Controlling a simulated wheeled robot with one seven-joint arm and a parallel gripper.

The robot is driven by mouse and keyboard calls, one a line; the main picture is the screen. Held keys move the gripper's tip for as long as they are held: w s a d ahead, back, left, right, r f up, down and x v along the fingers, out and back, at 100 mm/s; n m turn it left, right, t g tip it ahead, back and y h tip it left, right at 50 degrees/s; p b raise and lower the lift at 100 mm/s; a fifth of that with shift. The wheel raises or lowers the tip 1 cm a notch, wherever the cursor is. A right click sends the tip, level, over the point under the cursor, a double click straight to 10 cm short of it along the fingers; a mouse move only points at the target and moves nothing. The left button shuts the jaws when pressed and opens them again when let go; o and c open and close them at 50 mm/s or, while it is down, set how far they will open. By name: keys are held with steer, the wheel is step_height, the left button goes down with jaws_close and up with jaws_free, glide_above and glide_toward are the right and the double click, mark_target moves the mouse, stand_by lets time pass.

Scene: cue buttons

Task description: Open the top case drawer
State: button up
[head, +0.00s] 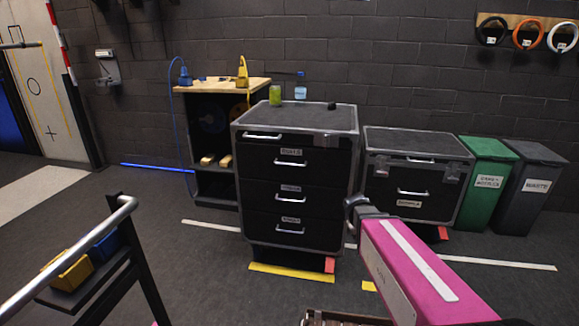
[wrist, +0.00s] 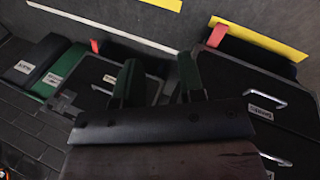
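The dark drawer case (head: 246,185) stands in the middle of the head view, with three labelled drawers stacked in it. The top drawer (head: 325,163) is shut, with a silver handle (head: 290,163) under its label. A further handle (head: 262,136) sits on the case's upper band. My gripper (head: 357,205) is right of the case, at about the middle drawer's height. In the wrist view its two green-dark fingers (wrist: 160,85) are spread with nothing between them. The wrist view looks rotated; lower drawer handles (wrist: 265,97) show at right, and the top drawer is not clear there.
A second case (head: 415,180), a green bin (head: 488,185) and a grey waste bin (head: 530,185) stand at right. A wooden-topped bench (head: 215,84) is behind left. A jar (head: 276,95) stands on the drawer case.

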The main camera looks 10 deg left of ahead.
steer(key=w+a+r+n+t+h, duration=0.2)
steer(key=w+a+r+n+t, duration=0.15)
steer(key=w+a, duration=0.5)
steer(key=n+t+h, duration=0.1)
steer(key=n+t, duration=0.6)
steer(key=t, duration=0.2)
glide_toward(290, 164)
steer(key=x, duration=1)
steer(key=shift+w+f, duration=0.2)
jaws_close()
